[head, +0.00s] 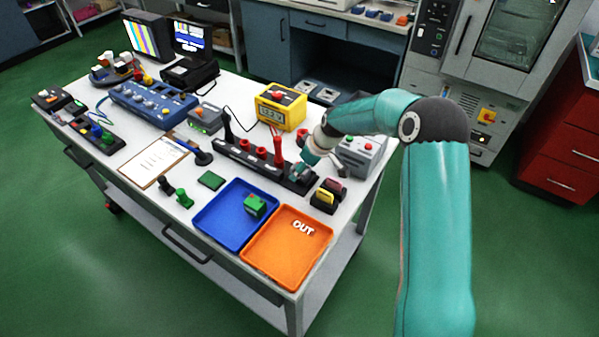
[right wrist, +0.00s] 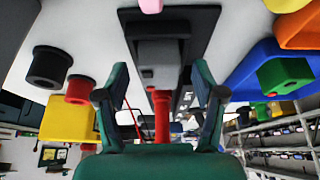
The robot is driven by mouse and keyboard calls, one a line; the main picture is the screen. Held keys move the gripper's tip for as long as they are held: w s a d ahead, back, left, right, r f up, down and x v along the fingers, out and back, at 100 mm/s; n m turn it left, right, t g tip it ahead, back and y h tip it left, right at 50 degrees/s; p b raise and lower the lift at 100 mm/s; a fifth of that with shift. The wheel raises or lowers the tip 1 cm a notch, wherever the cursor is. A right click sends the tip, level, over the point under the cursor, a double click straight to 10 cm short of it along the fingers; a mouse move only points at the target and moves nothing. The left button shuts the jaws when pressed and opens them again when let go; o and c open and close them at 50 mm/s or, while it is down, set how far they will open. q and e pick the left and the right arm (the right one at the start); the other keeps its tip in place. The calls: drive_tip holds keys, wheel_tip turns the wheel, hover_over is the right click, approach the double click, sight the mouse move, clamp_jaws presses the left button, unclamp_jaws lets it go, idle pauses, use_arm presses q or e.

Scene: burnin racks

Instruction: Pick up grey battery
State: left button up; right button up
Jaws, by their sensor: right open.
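The grey battery (right wrist: 158,58) is a grey block in the end of the black rack (right wrist: 203,25), seen in the right wrist view. My right gripper (right wrist: 160,98) is open, its two fingers apart on either side of the rack's line, with a red post (right wrist: 161,112) between them. The fingers do not appear to touch the battery. In the head view my right gripper (head: 305,166) is over the right end of the black rack (head: 240,157), where the wrist partly hides the battery. My left gripper is not in view.
A grey box (head: 362,155) and the yellow meter (head: 280,108) stand close to my right gripper. Yellow and maroon blocks (head: 325,199) lie in front. The blue tray (head: 215,216) holds a green block (head: 255,205); the orange OUT tray (head: 285,262) looks empty.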

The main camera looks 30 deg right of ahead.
drive_tip(key=c, duration=1.1)
clamp_jaws()
drive_tip(key=shift+r, duration=0.15)
